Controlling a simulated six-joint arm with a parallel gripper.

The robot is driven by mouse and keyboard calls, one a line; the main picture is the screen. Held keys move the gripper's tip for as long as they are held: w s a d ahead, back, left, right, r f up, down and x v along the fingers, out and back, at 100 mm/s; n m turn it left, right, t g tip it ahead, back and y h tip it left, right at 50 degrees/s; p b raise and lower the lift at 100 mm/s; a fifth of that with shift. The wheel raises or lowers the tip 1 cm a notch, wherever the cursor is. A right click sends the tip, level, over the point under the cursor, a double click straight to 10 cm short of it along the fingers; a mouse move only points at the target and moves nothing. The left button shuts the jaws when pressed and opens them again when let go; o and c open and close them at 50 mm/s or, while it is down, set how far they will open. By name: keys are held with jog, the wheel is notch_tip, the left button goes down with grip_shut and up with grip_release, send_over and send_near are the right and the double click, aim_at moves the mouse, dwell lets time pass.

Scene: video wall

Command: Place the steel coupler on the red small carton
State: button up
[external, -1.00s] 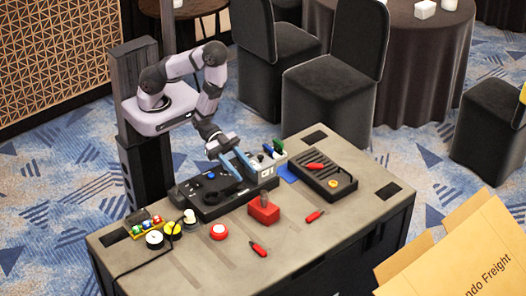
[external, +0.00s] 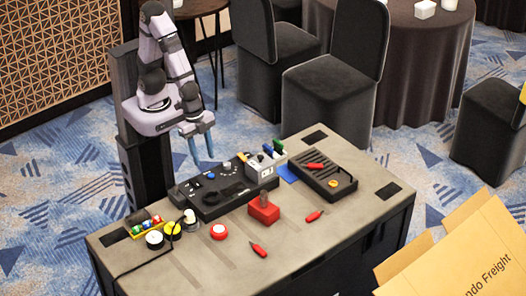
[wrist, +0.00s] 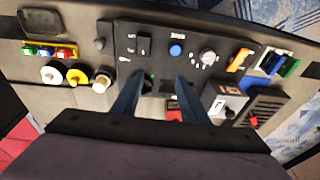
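The red small carton (external: 263,212) stands on the table near its front middle. A small dark grey-brown cylinder, which looks like the steel coupler (external: 264,199), stands upright on top of it. My gripper (external: 203,160) hangs with its blue fingers pointing down, behind and left of the carton, above the back edge of the black panel. Its fingers are apart with nothing between them; they also show apart in the wrist view (wrist: 160,77). In the wrist view a bit of red shows between the fingers, too hidden to name surely.
A black control panel (external: 212,203) lies between my arm and the carton. A black slotted tray (external: 335,185) is at the right.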

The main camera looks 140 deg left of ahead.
jog(key=s+d+r+g, duration=0.2)
jog(key=s+d+r, duration=0.1)
jog(key=s, duration=0.2)
jog(key=shift+s, duration=0.35)
